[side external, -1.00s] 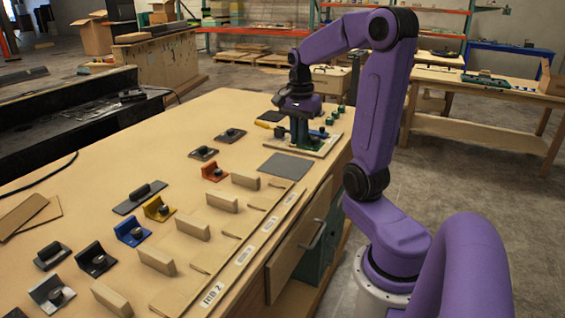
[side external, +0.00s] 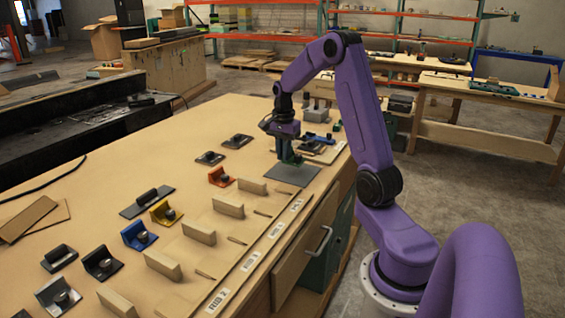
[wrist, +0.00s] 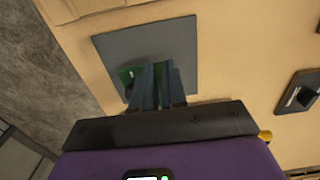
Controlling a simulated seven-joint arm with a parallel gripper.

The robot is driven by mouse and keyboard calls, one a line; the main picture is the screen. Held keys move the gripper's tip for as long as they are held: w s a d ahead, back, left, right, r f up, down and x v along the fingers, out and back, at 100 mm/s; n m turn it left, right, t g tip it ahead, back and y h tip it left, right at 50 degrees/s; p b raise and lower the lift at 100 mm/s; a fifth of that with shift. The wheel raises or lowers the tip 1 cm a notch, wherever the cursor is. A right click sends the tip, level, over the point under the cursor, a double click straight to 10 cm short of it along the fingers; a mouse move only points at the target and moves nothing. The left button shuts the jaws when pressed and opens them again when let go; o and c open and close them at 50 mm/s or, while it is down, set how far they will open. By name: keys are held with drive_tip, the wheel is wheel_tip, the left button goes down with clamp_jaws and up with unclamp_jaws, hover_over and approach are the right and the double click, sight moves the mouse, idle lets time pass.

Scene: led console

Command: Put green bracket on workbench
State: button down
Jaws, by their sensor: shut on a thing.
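The green bracket (side external: 294,159) is between the fingers of my gripper (side external: 287,152), over the grey mat (side external: 291,179) near the right edge of the workbench (side external: 130,270). In the wrist view a green edge of the bracket (wrist: 126,77) shows left of my gripper's fingers (wrist: 155,72), with the grey mat (wrist: 185,40) behind it. The fingers are shut on the bracket and hide most of it. I cannot tell whether the bracket touches the mat.
Orange (side external: 221,177), yellow (side external: 164,214) and blue (side external: 137,236) brackets stand in a row to the left, beside wooden blocks (side external: 228,207). A board with small parts (side external: 325,150) lies just behind the mat.

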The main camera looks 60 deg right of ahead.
drive_tip(key=shift+w+d+f, duration=0.1)
drive_tip(key=shift+w+f, duration=0.05)
drive_tip(key=shift+f, duration=0.1)
drive_tip(key=shift+w+d+f, duration=0.1)
drive_tip(key=shift+f, duration=1.55)
drive_tip(key=shift+f, duration=0.15)
drive_tip(key=c, duration=1.2)
unclamp_jaws()
